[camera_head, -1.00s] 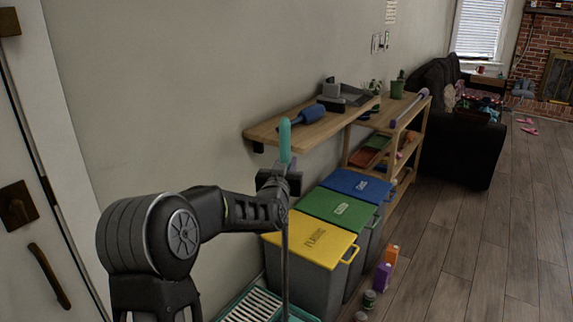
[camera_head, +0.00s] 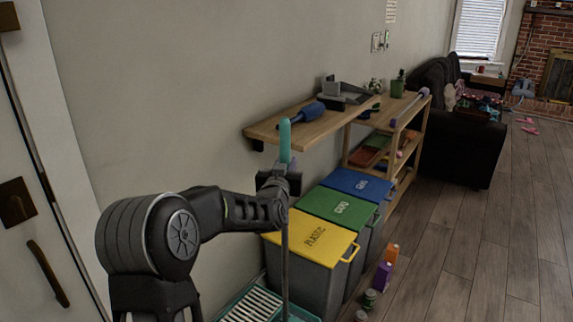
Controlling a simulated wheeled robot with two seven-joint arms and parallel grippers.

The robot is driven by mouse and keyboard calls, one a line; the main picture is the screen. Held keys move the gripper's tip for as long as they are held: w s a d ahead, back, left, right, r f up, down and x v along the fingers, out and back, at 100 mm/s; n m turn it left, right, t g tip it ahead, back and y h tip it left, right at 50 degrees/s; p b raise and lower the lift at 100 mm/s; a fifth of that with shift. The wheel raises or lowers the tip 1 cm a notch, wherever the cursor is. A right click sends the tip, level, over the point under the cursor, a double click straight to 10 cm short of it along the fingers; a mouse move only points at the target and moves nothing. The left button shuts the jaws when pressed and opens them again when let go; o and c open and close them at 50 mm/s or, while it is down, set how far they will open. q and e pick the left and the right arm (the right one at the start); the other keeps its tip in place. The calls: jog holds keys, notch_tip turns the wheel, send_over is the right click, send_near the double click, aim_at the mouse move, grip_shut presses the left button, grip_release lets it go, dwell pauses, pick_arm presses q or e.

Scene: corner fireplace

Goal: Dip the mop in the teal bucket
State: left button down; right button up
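The mop (camera_head: 285,250) stands upright in front of the bins, with a teal grip at the top of its grey pole. My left gripper (camera_head: 284,178) is at the pole just below the teal grip and appears shut around it. The teal bucket (camera_head: 310,318) shows at the bottom edge of the view, with a white slatted wringer (camera_head: 252,305) in its top. The mop's lower end is cut off by the frame, so I cannot tell whether the mop head is inside the bucket. My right gripper is not in view.
Bins with yellow (camera_head: 310,238), green (camera_head: 338,207) and blue (camera_head: 357,184) lids stand along the wall. A wooden shelf (camera_head: 290,131) is above them. Small cans (camera_head: 370,298) and cartons (camera_head: 383,276) stand on the floor. The wooden floor (camera_head: 480,250) at right is clear.

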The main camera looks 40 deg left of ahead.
aim_at(284, 124)
pick_arm(q)
jog(key=shift+f+b, duration=0.3)
dwell(0.8)
jog(key=shift+r+p, duration=2.05)
jog(key=shift+r, duration=1.75)
jog(key=shift+r+p, duration=1.4)
jog(key=shift+r, duration=0.95)
